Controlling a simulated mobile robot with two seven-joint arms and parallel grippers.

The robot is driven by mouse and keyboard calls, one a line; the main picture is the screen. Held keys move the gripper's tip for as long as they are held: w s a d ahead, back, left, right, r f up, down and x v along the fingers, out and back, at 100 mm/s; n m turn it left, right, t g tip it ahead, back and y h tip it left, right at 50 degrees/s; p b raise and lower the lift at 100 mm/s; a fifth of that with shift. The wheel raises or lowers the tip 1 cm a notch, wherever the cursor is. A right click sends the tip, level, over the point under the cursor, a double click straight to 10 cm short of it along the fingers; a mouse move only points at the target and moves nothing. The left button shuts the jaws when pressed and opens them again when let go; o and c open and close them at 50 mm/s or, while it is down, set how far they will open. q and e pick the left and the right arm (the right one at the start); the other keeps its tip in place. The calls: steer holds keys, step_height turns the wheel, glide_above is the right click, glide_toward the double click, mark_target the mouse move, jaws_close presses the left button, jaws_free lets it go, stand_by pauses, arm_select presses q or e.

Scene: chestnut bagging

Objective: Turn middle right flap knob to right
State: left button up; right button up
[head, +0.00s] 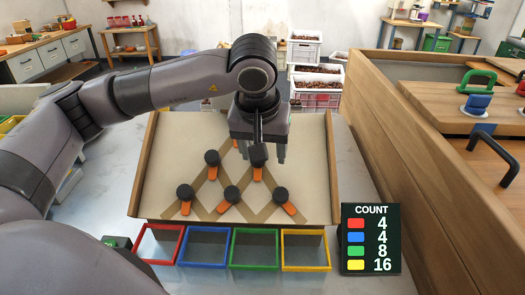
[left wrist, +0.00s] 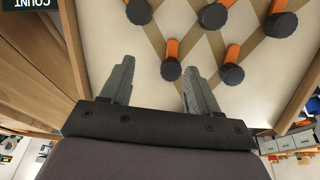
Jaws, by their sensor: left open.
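The middle right flap knob (head: 258,160) is a black round knob with an orange flap (head: 257,174) pointing toward the board's front edge. My left gripper (head: 263,150) is above this knob and partly covers it in the head view. In the left wrist view, which is upside down, the knob (left wrist: 171,70) lies between the spread fingers of my left gripper (left wrist: 158,66), closer to the right finger in the picture. The fingers are open and empty; whether one touches the knob cannot be told. My right gripper is not in view.
The tilted board (head: 170,140) carries several other knobs: middle left (head: 212,157), bottom left (head: 185,192), bottom middle (head: 231,193) and bottom right (head: 281,194). Red (head: 139,243), blue (head: 180,263), green (head: 231,266) and yellow (head: 283,268) bins stand in front. A count display (head: 371,210) stands to the right.

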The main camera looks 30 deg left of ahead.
mark_target(258, 165)
arm_select(q)
steer(key=shift+y, duration=0.6)
steer(key=shift+w+a+f, duration=0.5)
steer(key=shift+a+f, duration=0.1)
steer(key=shift+f, duration=0.25)
steer(key=shift+w+a+f, duration=0.55)
steer(key=shift+a+f, duration=0.1)
steer(key=shift+f, duration=0.25)
steer(key=shift+w+a+f, duration=0.5)
steer(key=shift+a+f, duration=0.1)
steer(key=shift+f, duration=0.25)
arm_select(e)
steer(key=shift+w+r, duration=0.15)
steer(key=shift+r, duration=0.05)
